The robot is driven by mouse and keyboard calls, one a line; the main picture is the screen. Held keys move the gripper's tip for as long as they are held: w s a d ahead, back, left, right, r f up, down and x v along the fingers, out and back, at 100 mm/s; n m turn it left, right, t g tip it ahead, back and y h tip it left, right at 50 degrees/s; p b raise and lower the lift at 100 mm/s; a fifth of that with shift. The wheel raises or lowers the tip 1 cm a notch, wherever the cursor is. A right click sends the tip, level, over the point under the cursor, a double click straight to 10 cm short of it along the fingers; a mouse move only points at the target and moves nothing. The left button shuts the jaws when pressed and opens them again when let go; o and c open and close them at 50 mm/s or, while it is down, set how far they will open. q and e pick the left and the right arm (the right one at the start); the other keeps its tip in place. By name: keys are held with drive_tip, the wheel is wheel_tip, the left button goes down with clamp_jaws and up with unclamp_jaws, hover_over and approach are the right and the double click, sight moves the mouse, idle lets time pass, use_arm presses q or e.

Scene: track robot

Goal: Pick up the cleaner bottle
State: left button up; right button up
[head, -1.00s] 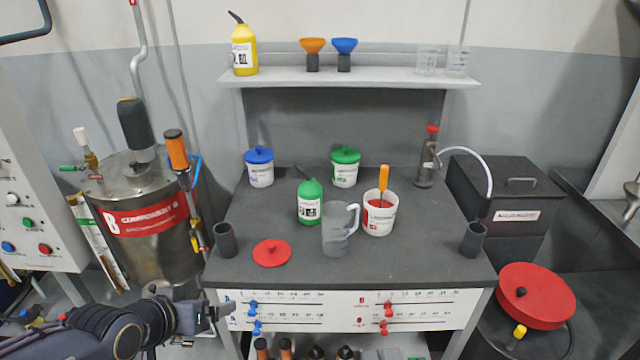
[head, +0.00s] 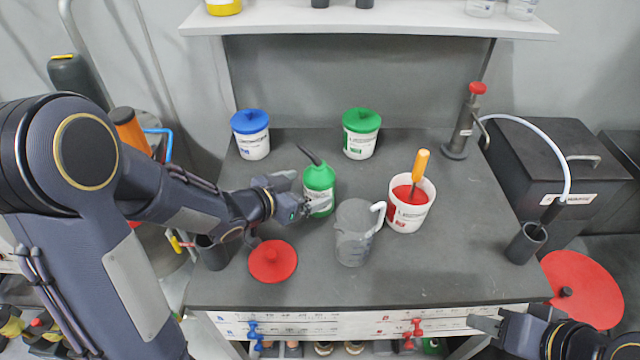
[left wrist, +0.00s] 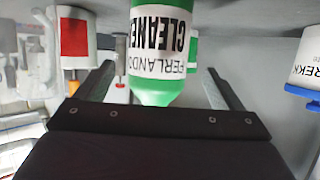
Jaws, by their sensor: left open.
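The green cleaner bottle (head: 319,188) with its dark spout stands upright on the grey workbench (head: 400,270). My left gripper (head: 299,193) has reached it from the left and is open. In the left wrist view the bottle (left wrist: 160,55), labelled CLEANER, appears upside down between the two spread fingers of the left gripper (left wrist: 160,78). A gap shows between the bottle and each finger. My right gripper (head: 488,330) is low at the bottom right, in front of the bench edge; its fingers are too unclear to judge.
A clear measuring jug (head: 355,235) stands close to the bottle's right. A white bucket (head: 411,205) with an orange-handled tool is farther right. Blue-lidded (head: 251,135) and green-lidded (head: 361,135) tubs stand behind. A red lid (head: 273,261) lies in front.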

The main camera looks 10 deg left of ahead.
use_arm(q)
drive_tip(key=x, duration=0.5)
drive_tip(key=shift+d+f, duration=0.1)
drive_tip(key=shift+f, duration=0.3)
drive_tip(key=c, duration=1.4)
drive_tip(key=shift+r, duration=0.15)
